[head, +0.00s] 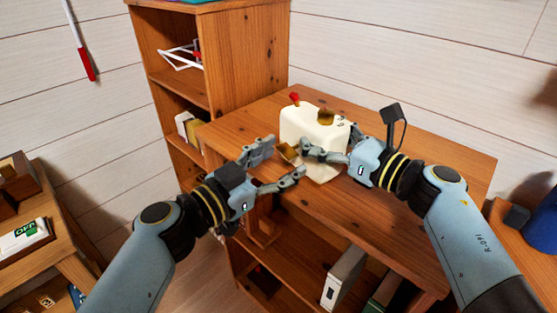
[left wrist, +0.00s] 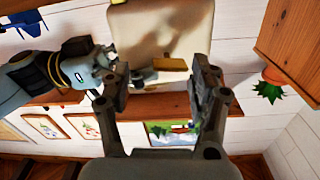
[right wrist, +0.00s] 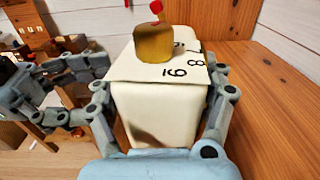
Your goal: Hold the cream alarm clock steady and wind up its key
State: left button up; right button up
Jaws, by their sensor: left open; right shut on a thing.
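The cream alarm clock (head: 302,122) stands upright on the wooden desk top. A brass key (head: 288,152) sticks out of its side, facing my left gripper. In the left wrist view the key (left wrist: 170,64) shows between the fingers. My left gripper (head: 283,160) is open around the key, apart from it as far as I can tell. My right gripper (head: 333,146) is shut on the clock, one finger on each side; the clock body (right wrist: 150,110) fills its jaws in the right wrist view. Numerals and a brass part (right wrist: 155,48) show at the clock's top.
A tall wooden shelf unit (head: 248,60) stands behind and left of the clock. The desk top (head: 420,150) is bare to the right. Binders (head: 343,277) stand on the shelf below. A wooden side table (head: 60,245) is at the far left.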

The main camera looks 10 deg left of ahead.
jog(key=shift+s+f, duration=0.1)
jog(key=shift+f, duration=0.05)
pick_arm(q)
jog(key=v, duration=1.2)
pick_arm(e)
jog(key=o, duration=1.6)
jog(key=shift+a, duration=0.1)
